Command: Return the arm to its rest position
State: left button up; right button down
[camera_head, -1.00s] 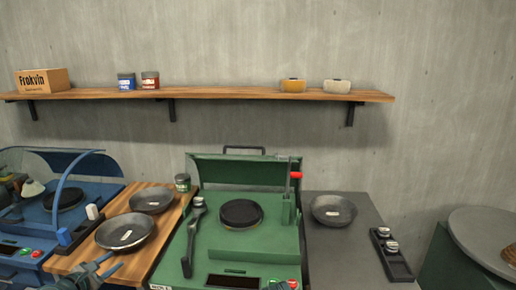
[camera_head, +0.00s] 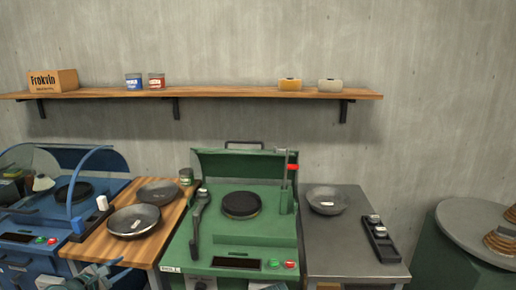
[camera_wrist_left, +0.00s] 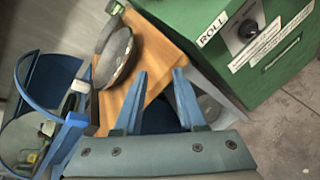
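My left gripper (camera_head: 120,266) is at the bottom left of the head view, low in front of the wooden table and below the pans. In the left wrist view its two blue-grey fingers (camera_wrist_left: 158,95) stand apart with nothing between them. A dark pan (camera_head: 134,220) and a second dark pan (camera_head: 157,191) rest on the wooden table, clear of the gripper. One pan also shows in the left wrist view (camera_wrist_left: 116,58). My right gripper is not in view.
A green machine (camera_head: 225,220) with a round black plate stands in the centre, a blue machine (camera_head: 25,225) at left. A grey table (camera_head: 350,225) holds a bowl (camera_head: 327,200). A green pedestal (camera_head: 440,255) is at right. Bare floor (camera_wrist_left: 290,135) shows in the left wrist view.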

pick_arm(q)
jog(key=s+d+f+m+g+h+p, duration=0.15)
jog(key=d+m, duration=0.25)
jog(key=d, duration=0.4)
jog(key=s+d+f+m+g+p, duration=0.1)
jog(key=d+f+m+g, duration=0.15)
jog(key=d+m, duration=0.35)
jog(key=s+d+f+m+g+h+p, duration=0.1)
jog(key=d+m+g, duration=0.2)
jog(key=d, duration=0.6)
jog(key=s+d+m+g+y+p, duration=0.4)
jog(key=s+d+m+g+y, duration=0.2)
jog(key=s+d+m, duration=0.6)
jog(key=shift+s+m+g+y, duration=0.35)
jog(key=shift+s+m, duration=0.35)
jog(key=shift+m, duration=1.4)
jog(key=shift+f, duration=0.1)
